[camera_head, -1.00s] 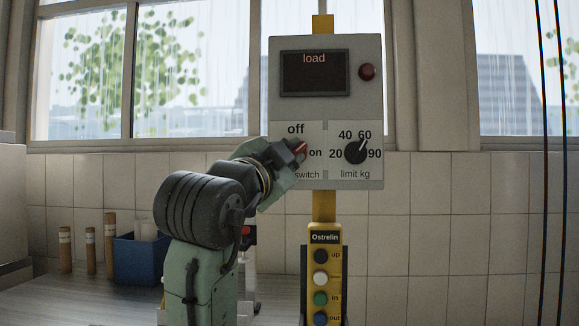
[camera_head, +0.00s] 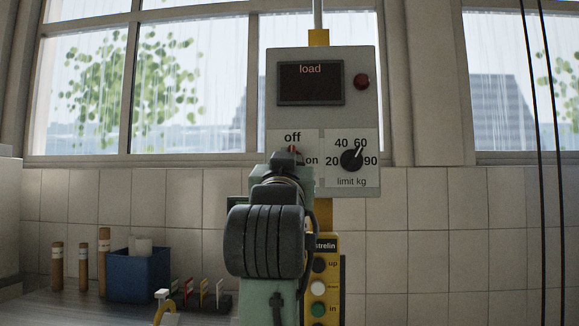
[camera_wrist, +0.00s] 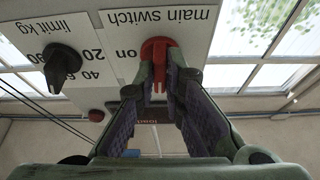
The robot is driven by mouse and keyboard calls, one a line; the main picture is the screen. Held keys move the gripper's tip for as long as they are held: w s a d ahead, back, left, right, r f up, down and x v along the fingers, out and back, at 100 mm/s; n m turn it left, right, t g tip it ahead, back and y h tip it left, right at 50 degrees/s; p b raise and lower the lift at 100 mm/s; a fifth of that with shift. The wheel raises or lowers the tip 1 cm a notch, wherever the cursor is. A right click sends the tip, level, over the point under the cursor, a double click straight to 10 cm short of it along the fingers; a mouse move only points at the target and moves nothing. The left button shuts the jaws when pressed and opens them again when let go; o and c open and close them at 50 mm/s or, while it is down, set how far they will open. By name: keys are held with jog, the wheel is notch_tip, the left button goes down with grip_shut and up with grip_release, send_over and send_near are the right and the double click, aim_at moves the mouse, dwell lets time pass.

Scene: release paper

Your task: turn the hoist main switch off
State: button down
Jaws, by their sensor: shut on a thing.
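The grey hoist control box (camera_head: 368,120) hangs ahead of me. Its main switch is a red knob (camera_head: 293,150) below the word "off" and left of "on". In the head view its visible red part points up, toward "off"; my gripper (camera_head: 287,157) hides most of it. In the wrist view, which is upside down, the red knob (camera_wrist: 158,46) sits between my two fingertips (camera_wrist: 159,75), and they are shut on it.
A black limit dial (camera_head: 351,160) sits close right of the switch, pointing near 60. A red lamp (camera_head: 361,82) and a dark "load" display (camera_head: 310,84) are above. A yellow pendant (camera_head: 328,285) hangs below. A blue bin (camera_head: 138,275) stands at the left.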

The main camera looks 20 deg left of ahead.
jog(key=shift+n, duration=0.6)
jog(key=c, duration=1.7)
grip_release()
jog(key=v, duration=1.2)
jog(key=shift+d, duration=0.2)
